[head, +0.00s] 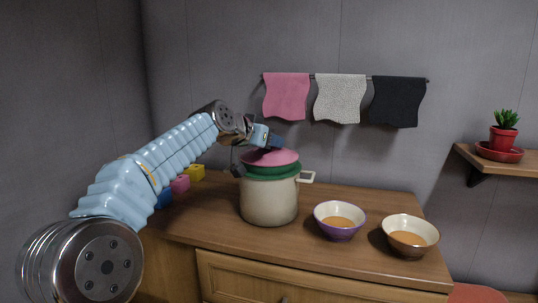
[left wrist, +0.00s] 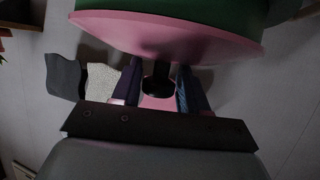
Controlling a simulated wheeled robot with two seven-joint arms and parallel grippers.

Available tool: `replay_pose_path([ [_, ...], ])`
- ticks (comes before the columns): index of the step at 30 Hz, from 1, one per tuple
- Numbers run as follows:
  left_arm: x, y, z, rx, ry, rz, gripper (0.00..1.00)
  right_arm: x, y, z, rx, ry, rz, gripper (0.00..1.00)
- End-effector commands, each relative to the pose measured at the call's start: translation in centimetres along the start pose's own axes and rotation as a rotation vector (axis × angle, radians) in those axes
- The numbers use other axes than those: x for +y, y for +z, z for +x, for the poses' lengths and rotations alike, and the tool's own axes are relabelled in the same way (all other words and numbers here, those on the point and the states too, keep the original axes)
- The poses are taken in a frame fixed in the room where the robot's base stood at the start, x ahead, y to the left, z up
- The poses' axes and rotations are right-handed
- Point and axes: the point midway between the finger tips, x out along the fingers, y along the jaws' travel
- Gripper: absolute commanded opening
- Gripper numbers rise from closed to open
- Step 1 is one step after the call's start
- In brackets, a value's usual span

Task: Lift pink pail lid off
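The pail (head: 268,205) is cream with a light side handle and stands upright on the wooden cabinet top. A green band (head: 272,172) circles its upper part, and the pink lid (head: 262,158) rests above the green. In the left wrist view the lid (left wrist: 225,43) fills the top, with a dark knob (left wrist: 156,78) at its middle. My left gripper (head: 268,142) is over the lid. In the left wrist view its two fingers (left wrist: 158,88) stand on either side of the knob, with small gaps visible. My right gripper is not in view.
A purple bowl (head: 340,231) and a cream bowl (head: 410,247) stand right of the pail. Yellow (head: 195,173) and pink (head: 180,184) blocks lie left, near my arm. Pink, speckled and black cloths hang from a wall rail (head: 345,76). A shelf (head: 500,158) holds a potted plant.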

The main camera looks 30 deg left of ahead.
Motion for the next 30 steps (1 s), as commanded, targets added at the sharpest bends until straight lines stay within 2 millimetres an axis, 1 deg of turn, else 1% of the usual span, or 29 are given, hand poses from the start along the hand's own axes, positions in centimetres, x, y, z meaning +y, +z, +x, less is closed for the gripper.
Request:
replay_pose_path([
  [1, 0.0, 0.0, 0.0, 0.000, 0.000, 0.000, 0.35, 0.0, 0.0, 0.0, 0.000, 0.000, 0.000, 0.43],
  [6, 0.0, 0.0, 0.0, 0.000, 0.000, 0.000, 0.09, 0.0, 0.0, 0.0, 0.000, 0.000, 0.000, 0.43],
  [7, 0.0, 0.0, -0.1, 0.001, 0.000, 0.000, 0.07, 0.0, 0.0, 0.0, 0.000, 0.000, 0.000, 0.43],
  [8, 0.0, 0.0, -0.1, 0.001, 0.000, 0.000, 0.01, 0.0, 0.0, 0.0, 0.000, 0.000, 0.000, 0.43],
  [14, 0.0, -0.1, -0.1, 0.001, -0.001, 0.000, 0.01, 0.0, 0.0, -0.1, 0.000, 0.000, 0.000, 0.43],
  [17, 0.0, -0.7, -0.3, 0.002, 0.000, 0.001, 0.01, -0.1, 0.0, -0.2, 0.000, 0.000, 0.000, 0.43],
  [20, 0.0, -2.0, -0.8, 0.003, -0.001, 0.003, 0.01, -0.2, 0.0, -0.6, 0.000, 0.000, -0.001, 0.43],
  [23, 0.0, -4.0, -1.6, 0.004, 0.000, 0.002, 0.01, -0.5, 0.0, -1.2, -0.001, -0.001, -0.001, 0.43],
  [24, 0.1, -5.0, -2.0, 0.004, 0.000, 0.003, 0.01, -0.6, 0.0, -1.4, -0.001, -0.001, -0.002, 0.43],
  [30, 0.0, -7.8, -3.1, 0.003, -0.001, 0.003, 0.01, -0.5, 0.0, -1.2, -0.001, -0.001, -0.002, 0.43],
])
